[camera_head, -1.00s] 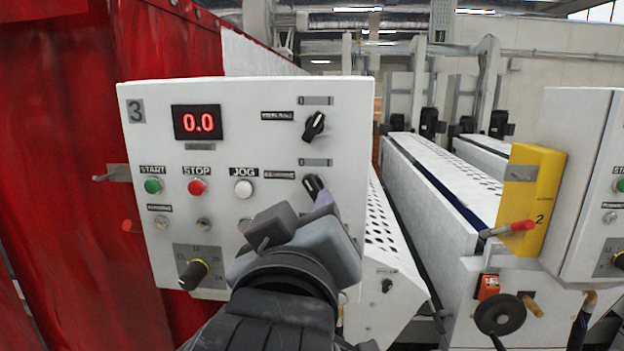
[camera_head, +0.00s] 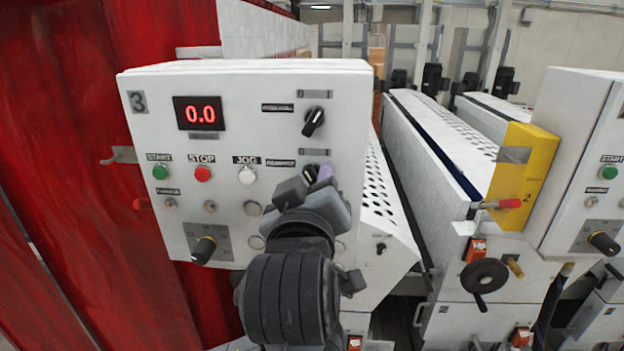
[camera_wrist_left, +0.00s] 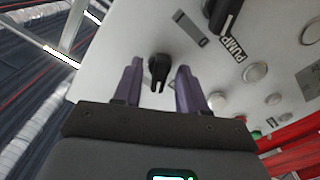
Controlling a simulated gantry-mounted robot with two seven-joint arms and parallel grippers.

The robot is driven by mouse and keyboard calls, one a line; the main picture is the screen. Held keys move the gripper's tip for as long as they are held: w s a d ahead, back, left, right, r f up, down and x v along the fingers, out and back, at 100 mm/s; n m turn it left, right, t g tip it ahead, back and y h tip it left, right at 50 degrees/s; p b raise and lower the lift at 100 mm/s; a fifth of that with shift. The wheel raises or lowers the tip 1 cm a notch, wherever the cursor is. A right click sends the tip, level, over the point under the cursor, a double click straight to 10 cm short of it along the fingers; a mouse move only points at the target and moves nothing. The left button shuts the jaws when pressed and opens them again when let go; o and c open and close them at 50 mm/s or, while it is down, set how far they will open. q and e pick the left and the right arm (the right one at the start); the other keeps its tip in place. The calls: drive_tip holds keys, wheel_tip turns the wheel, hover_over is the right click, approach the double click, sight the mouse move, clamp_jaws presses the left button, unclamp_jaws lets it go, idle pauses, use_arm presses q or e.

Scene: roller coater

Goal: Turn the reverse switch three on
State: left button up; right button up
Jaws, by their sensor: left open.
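The white control panel marked 3 (camera_head: 225,120) faces me in the head view. It has an upper black rotary switch (camera_head: 313,121) and a lower black rotary switch (camera_head: 311,171), whose label I cannot read. My left gripper (camera_head: 314,180) is at the lower switch and hides part of it. In the left wrist view, my open left gripper (camera_wrist_left: 155,85) has a purple finger on each side of a black rotary switch (camera_wrist_left: 158,70), with gaps on both sides. Another black knob beside the label PUMP (camera_wrist_left: 232,48) is at the top edge. My right gripper is not in view.
The panel also carries a red display reading 0.0 (camera_head: 200,114), a green START button (camera_head: 160,172), a red STOP button (camera_head: 203,174), a white JOG button (camera_head: 247,175) and a dial (camera_head: 203,250). A perforated white machine (camera_head: 440,140) stands to the right.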

use_arm(q)
clamp_jaws()
idle(0.4)
drive_tip(key=shift+m+b, duration=4.5)
drive_tip(key=shift+m, duration=1.5)
